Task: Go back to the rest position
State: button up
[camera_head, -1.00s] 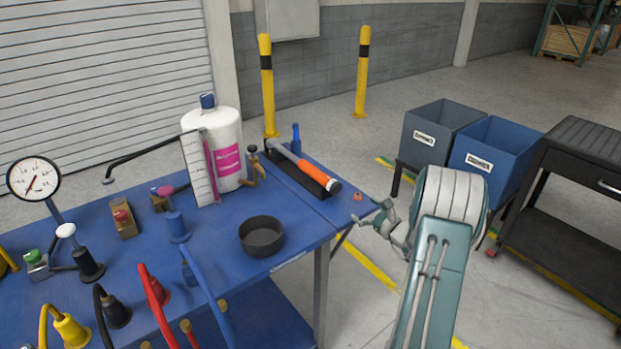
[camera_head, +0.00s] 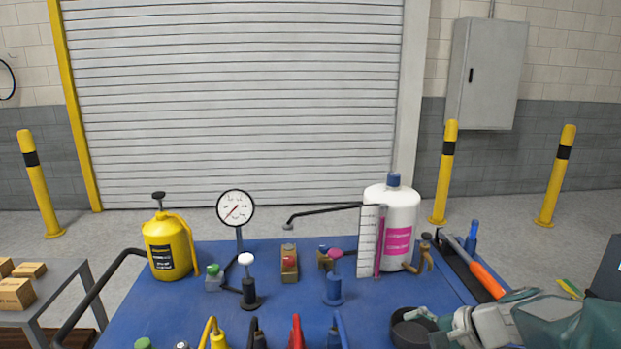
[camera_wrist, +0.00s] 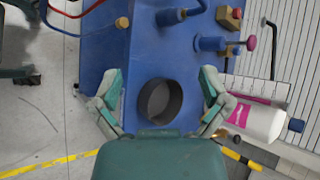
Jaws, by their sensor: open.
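My gripper (camera_wrist: 159,95) is open and empty in the wrist view, its two fingers spread on either side of a dark round bowl (camera_wrist: 161,100) on the blue table (camera_wrist: 105,60). The bowl lies below and apart from the fingers as far as I can tell. In the head view my gripper (camera_head: 436,330) is at the lower right, in front of the bowl (camera_head: 408,326), which is partly hidden. My green arm comes in from the right edge.
A table with boxes (camera_head: 18,292) is at left. Yellow bollards (camera_head: 445,175) stand behind.

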jog(key=s+a+r+n+h, duration=0.1)
jog(key=s+a+n+h, duration=0.1)
jog(key=s+n+h, duration=0.2)
jog(key=s+a+r+n+h, duration=0.2)
jog(key=s+n+h, duration=0.2)
jog(key=s+n, duration=0.4)
jog(key=shift+s+r, duration=0.2)
jog(key=shift+s, duration=2.3)
